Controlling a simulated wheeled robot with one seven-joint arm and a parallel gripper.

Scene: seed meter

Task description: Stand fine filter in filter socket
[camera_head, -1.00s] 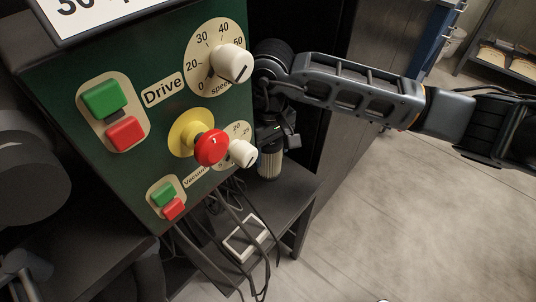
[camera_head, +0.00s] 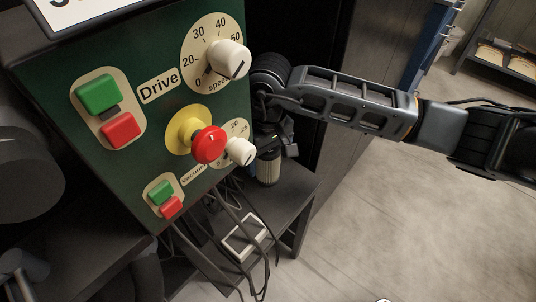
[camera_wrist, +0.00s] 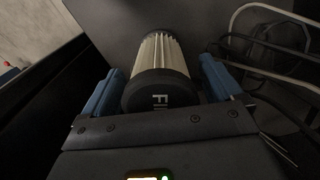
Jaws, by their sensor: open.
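The fine filter (camera_head: 267,171) has a pale pleated body and a dark cap. It stands roughly upright below my gripper at the back of the dark shelf, behind the control panel's right edge. In the wrist view the filter (camera_wrist: 160,55) lies between the two blue fingers of my gripper (camera_wrist: 160,88), with its lettered dark cap towards me. The fingers are open on either side of the cap.
The green control panel (camera_head: 150,60) with buttons and knobs stands close left of my gripper. A white square frame (camera_head: 245,237) lies on the shelf (camera_head: 290,205) among loose dark cables (camera_head: 225,215). Pale cables (camera_wrist: 265,30) run right of the filter. Open floor lies right.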

